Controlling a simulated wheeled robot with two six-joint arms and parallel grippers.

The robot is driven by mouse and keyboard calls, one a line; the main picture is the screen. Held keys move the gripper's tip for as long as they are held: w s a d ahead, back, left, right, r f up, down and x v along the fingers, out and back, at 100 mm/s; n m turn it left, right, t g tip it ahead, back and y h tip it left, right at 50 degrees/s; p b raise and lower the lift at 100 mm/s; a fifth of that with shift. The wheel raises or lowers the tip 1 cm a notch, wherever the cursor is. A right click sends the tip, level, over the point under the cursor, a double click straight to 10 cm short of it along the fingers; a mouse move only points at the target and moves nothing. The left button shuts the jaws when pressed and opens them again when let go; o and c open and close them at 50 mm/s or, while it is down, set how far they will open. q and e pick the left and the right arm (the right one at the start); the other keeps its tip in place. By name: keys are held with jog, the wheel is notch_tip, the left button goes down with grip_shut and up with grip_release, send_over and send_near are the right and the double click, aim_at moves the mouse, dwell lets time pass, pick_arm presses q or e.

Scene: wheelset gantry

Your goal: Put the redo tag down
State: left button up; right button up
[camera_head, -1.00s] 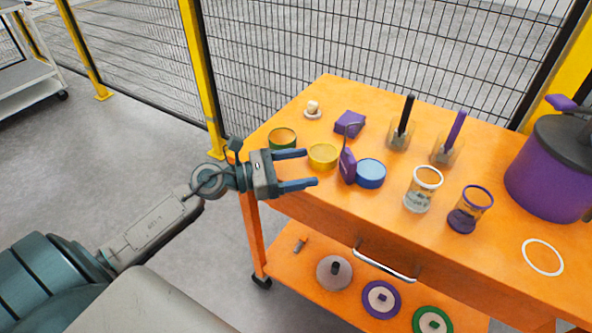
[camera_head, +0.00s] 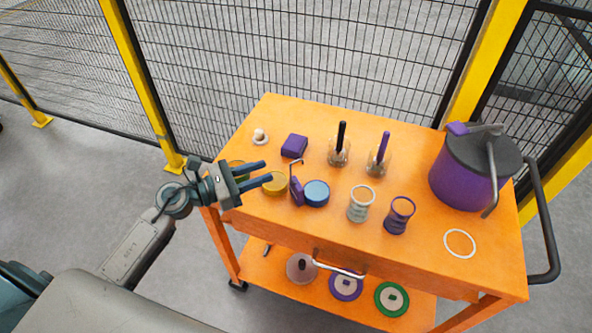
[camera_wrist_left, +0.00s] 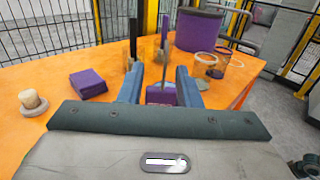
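The purple tag with a thin wire hook, which I take for the redo tag (camera_head: 297,191), stands upright on the orange cart top, just left of a blue tin (camera_head: 316,193). My left gripper (camera_head: 269,173) is open, its two blue fingers apart, above the cart's left side. In the head view the tag is beyond the fingertips and clear of them. In the left wrist view the tag (camera_wrist_left: 160,96) shows between the fingers, partly hidden by the gripper body. My right gripper is not in view.
A yellow tin (camera_head: 275,184) is under the fingertips; a green tin (camera_head: 236,165) is partly hidden by the gripper. A purple block (camera_head: 294,146), two holders with upright sticks, two jars and a purple pot (camera_head: 463,180) share the cart top. Mesh fencing stands behind.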

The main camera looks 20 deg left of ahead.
aim_at(303, 158)
pick_arm(q)
jog(key=p+x, duration=0.2)
jog(key=x, duration=0.1)
jog(key=p+x, duration=0.3)
jog(key=x, duration=0.1)
jog(key=r+p+x, duration=0.1)
jog(key=p+x, duration=0.1)
jog(key=x, duration=0.1)
jog(key=shift+s+d+r, duration=0.1)
jog(key=shift+s+d, duration=0.05)
jog(key=shift+d, duration=0.4)
jog(key=shift+w+d, duration=0.25)
jog(key=shift+d, duration=0.05)
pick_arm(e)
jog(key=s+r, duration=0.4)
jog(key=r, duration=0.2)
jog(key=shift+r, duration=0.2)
pick_arm(q)
jog(key=shift+a, duration=0.1)
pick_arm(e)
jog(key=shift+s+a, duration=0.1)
pick_arm(q)
grip_shut()
